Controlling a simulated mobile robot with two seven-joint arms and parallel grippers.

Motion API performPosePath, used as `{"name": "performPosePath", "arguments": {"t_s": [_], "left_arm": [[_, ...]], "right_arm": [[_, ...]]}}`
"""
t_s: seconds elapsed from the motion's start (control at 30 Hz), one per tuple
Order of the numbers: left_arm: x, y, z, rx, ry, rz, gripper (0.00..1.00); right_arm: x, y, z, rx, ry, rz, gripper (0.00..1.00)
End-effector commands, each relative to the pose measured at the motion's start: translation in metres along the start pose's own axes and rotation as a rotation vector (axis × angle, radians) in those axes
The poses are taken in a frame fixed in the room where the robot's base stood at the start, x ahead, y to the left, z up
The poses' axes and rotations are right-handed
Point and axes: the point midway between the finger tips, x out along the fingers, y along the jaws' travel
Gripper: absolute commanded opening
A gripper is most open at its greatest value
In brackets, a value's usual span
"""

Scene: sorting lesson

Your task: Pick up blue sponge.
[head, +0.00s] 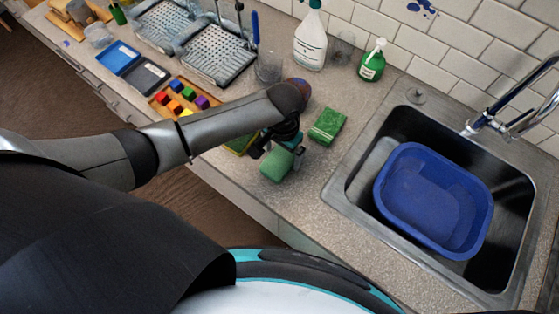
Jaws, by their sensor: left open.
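A blue-green sponge (276,166) lies on the counter near its front edge, directly at my left gripper. It is the bluest of the sponges, but I cannot tell for sure that it is the blue one. My left gripper (279,150) is open, pointing down over it; the fingers partly hide its far side, and I cannot tell whether they touch it. A green sponge (327,125) lies to the right of the gripper. Another green and yellow sponge (239,145) is partly hidden behind my left arm. My right gripper is not in view.
A sink holding a blue basin (430,205) is at the right. A spray bottle (310,43), a green soap bottle (373,62) and a glass (268,69) stand behind. Colored blocks on a wooden tray (158,104) and drying racks (217,62) are at the left.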

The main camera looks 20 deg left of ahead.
Motion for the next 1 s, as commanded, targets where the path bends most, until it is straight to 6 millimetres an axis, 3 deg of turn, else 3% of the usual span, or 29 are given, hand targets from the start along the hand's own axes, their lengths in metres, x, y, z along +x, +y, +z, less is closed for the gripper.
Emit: {"name": "performPosePath", "arguments": {"t_s": [0.33,1.0], "left_arm": [[0.0058,-0.0001,0.0000,0.001,0.001,0.000,0.98],[0.0056,-0.0004,0.0001,0.000,0.001,-0.001,0.22]], "right_arm": [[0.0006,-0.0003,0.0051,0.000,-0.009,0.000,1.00],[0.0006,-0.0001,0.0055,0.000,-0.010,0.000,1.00]]}}
